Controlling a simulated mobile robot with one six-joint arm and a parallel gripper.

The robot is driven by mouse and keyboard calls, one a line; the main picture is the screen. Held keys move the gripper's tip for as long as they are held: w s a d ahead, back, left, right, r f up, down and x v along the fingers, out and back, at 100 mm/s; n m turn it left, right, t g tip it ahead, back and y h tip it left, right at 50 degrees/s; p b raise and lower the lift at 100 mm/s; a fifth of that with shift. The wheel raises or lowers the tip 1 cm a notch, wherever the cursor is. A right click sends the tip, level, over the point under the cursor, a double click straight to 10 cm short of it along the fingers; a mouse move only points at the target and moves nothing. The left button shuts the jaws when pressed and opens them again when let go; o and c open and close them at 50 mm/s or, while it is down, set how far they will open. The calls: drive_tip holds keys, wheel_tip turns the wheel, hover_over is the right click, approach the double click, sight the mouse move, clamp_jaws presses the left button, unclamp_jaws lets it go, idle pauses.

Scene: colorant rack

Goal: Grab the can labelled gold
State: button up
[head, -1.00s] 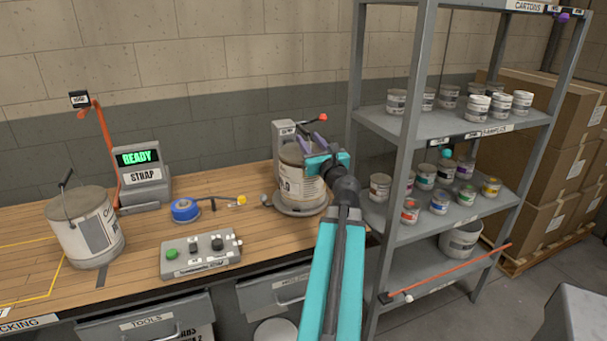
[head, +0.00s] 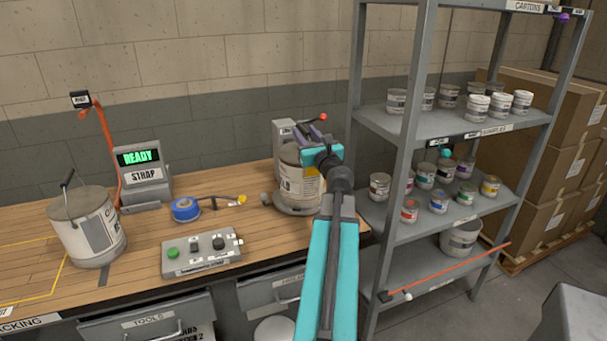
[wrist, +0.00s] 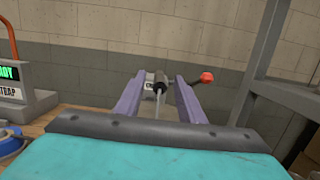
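Several small cans with coloured labels stand on the middle shelf of the grey rack at right in the head view. One has a yellow-orange label (head: 490,186) and stands at the right end of the front row. The lettering is too small to read, so I cannot tell for certain which can is gold. My gripper (head: 314,136) is over the bench, above and by the large can on the turntable, left of the rack. In the wrist view my gripper (wrist: 158,98) has its two purple fingers spread, with nothing held between them.
The rack's front post (head: 406,150) stands between my gripper and the cans. The large can (head: 290,178) is just below my gripper. A red-knobbed lever (wrist: 206,76) shows beyond the fingers. White-labelled cans fill the upper shelf (head: 450,125). An orange rod (head: 450,270) crosses the low shelf.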

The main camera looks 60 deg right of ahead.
drive_tip(key=shift+x, duration=1.05)
clamp_jaws()
idle(1.0)
